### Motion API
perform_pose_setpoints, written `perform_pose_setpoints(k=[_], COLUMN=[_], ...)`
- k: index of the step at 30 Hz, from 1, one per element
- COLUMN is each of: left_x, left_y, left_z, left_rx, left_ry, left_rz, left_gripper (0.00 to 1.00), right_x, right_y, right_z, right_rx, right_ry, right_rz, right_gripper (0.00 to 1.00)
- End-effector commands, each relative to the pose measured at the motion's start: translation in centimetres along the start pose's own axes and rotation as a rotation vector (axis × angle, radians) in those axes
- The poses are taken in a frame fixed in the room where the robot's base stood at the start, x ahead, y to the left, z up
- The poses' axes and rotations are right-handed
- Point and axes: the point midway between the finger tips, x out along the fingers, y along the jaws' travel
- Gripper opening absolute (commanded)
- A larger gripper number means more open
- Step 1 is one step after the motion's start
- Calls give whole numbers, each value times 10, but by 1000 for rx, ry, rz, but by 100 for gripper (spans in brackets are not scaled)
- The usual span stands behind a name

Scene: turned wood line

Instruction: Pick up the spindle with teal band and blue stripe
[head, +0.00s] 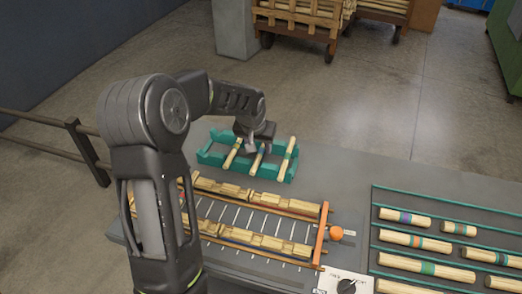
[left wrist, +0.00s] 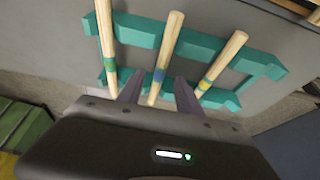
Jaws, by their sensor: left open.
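A teal rack (head: 208,156) holds three pale wood spindles lying across it, and it also shows in the left wrist view (left wrist: 135,38). The middle spindle (left wrist: 167,45) has a blue and teal marking near its lower end. The left one in the wrist view (left wrist: 104,35) has a teal-green band, and the right one (left wrist: 228,55) a yellow band. I cannot make out finer stripes. My left gripper (left wrist: 158,90) is open, its fingers on either side of the middle spindle in the wrist view. In the head view the gripper (head: 254,148) is over the rack, partly hiding that spindle.
A slatted conveyor (head: 240,215) with wood blocks and an orange end bar (head: 321,235) lies in front of the rack. A dial box (head: 345,284) stands nearby. Several banded spindles lie between teal rails (head: 445,201) at the right. Bare tabletop (head: 345,180) lies right of the rack.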

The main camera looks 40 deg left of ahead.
Motion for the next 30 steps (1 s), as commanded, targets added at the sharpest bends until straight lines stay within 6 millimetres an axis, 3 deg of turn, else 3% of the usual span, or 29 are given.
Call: perform_pose_setpoints(k=[6,24,30], left_x=[23,24,24], left_y=[0,0,0], left_z=[0,0,0], left_rx=[-1,-1,-1], left_ry=[0,1,1], left_rz=[0,0,0], left_gripper=[42,42,25], right_x=[-7,-6,-6], right_y=[-2,-2,-2], right_z=[1,1,1], right_rx=[2,1,1], right_ry=[-2,-2,-2], right_rz=[2,2,2], right_gripper=[37,37,37])
